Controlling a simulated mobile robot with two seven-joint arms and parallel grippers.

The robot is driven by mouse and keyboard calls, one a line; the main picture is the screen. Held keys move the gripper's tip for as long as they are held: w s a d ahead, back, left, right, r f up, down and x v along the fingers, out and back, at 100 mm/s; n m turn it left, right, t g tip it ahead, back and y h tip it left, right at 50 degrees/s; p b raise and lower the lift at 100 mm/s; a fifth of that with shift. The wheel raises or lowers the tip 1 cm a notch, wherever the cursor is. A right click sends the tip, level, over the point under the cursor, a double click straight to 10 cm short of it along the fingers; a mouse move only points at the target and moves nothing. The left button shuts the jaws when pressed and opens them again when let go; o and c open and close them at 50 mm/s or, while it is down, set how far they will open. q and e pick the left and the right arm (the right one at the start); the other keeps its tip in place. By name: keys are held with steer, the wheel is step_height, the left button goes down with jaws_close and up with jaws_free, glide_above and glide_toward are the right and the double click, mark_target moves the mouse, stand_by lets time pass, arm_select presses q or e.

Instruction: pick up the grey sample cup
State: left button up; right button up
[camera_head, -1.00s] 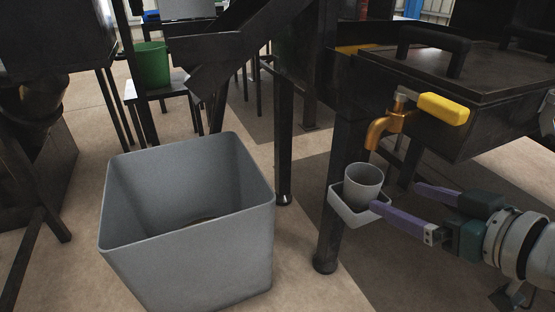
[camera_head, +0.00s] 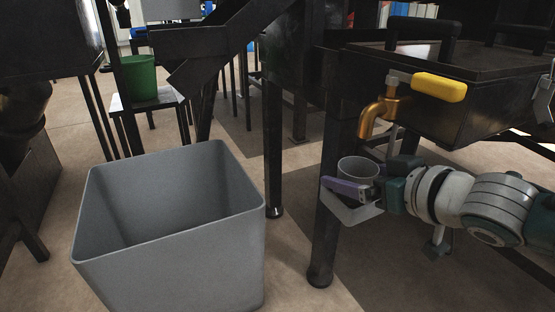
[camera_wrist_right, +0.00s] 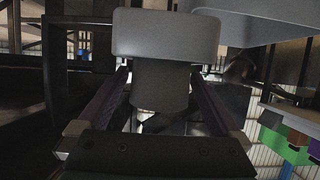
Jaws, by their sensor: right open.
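The grey sample cup (camera_head: 358,168) stands upright in a small light-grey holder (camera_head: 350,212) on a dark post, below the brass tap. My right gripper (camera_head: 349,184) is open at the cup. Its near purple finger crosses in front of the cup's lower part; the far finger is mostly hidden. In the right wrist view, which looks upside down, the cup (camera_wrist_right: 160,88) lies between the two purple fingers, with the holder (camera_wrist_right: 166,35) above it in the picture. I cannot tell whether either finger touches the cup. My left gripper is not in view.
The brass tap (camera_head: 374,118) with a yellow handle (camera_head: 439,87) is just above the cup. A dark box (camera_head: 470,112) is at the right. A large grey bin (camera_head: 190,255) stands at the left. A green bucket (camera_head: 140,80) is on a stool behind.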

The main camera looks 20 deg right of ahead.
steer(key=shift+c, duration=0.2)
steer(key=c, duration=1.2)
steer(key=shift+c, duration=0.5)
steer(key=shift+r, duration=0.15)
